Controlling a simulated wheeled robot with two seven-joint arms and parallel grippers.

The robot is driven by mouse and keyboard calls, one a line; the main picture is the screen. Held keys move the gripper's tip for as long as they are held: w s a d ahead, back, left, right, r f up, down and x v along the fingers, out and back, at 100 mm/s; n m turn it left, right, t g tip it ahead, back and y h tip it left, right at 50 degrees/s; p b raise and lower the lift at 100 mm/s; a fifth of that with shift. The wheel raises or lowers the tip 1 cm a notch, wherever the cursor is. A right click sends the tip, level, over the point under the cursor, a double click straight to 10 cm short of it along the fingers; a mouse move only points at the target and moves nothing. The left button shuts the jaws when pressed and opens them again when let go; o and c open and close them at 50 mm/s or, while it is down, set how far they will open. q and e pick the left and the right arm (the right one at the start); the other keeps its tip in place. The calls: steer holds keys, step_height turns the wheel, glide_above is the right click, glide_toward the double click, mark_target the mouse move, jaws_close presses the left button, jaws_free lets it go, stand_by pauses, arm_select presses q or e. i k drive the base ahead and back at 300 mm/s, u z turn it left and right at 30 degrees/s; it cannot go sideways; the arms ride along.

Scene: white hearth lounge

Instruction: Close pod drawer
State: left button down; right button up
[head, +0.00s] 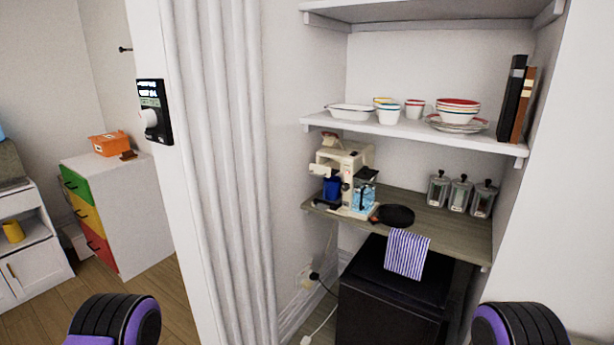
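A cream coffee machine (354,161) stands at the left end of the grey wooden shelf. A pale part juts out from its left side (318,170), but I cannot tell whether this is the pod drawer or how far it is open. A dark blue cup (332,188) sits under that side, and a clear bluish container (364,194) is at its front right. Only rounded black and purple parts of my two arms show at the bottom edge. Both grippers are out of view, well apart from the machine.
A black pan (394,215) and several glass jars (460,193) share the shelf. A striped towel (407,253) hangs over the black fridge (388,300) below. Dishes (351,112) stand above. A white curtain-like panel (225,150) borders the nook. Left is a chest with coloured drawers (85,212).

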mark_target(316, 170)
steer(key=z, duration=0.35)
steer(key=i, duration=1)
steer(key=z, duration=0.55)
